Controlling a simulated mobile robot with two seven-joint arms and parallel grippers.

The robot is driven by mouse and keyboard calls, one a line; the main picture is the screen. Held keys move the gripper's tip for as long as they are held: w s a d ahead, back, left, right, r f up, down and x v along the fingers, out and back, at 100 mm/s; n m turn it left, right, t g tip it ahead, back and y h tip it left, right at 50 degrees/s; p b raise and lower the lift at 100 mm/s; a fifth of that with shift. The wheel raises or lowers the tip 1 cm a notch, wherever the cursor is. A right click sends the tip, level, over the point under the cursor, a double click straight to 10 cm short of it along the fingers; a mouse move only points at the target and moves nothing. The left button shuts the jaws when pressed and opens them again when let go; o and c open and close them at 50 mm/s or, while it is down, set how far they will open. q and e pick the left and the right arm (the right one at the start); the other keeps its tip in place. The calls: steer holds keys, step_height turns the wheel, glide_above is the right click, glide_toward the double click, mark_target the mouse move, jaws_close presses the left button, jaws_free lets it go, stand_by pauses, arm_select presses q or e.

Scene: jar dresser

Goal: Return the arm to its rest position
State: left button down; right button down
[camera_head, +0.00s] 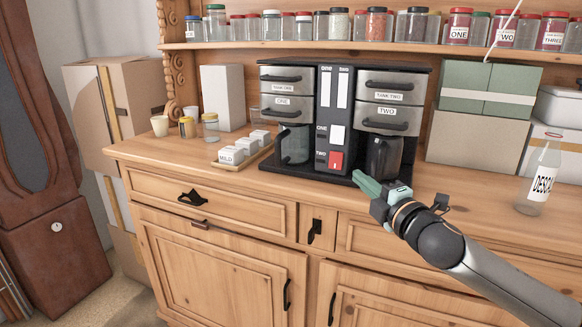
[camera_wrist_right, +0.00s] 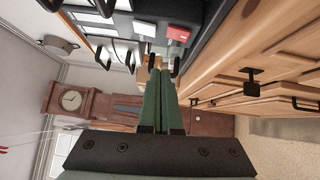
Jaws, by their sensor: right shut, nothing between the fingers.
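My right gripper (camera_head: 366,184) is shut and empty, with its green fingers together, just in front of the coffee machine's right side. In the right wrist view its two green fingers (camera_wrist_right: 158,92) lie side by side with nothing between them. My right arm reaches in from the lower right over the dresser's front edge. The black and silver coffee machine (camera_head: 330,120) stands on the dresser top. Its red switch (camera_head: 336,160) also shows in the right wrist view (camera_wrist_right: 178,33). My left gripper is in neither view.
The wooden dresser (camera_head: 250,184) has a tray of white boxes (camera_head: 237,153), small jars and a cup at left. A labelled bottle (camera_head: 538,182) stands at right near my arm, with boxes (camera_head: 478,135) behind. Jars line the shelf above. The air before the dresser's left front is free.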

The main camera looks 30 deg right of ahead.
steer(key=s+a+f+m+g+y+p, duration=0.1)
steer(key=s+a+f+m+g, duration=0.2)
steer(key=f, duration=0.9)
steer(key=s+a+f+m+g+p, duration=0.2)
steer(key=s+a+f+m, duration=0.15)
steer(key=f, duration=0.85)
steer(key=s+a+f+m+g+y+p, duration=0.2)
steer(key=s+a+f+m+g, duration=0.2)
steer(key=s+a+f+m, duration=0.5)
steer(key=s+a+f, duration=0.8)
steer(key=shift+s+y, duration=0.3)
steer(key=shift+s, duration=0.05)
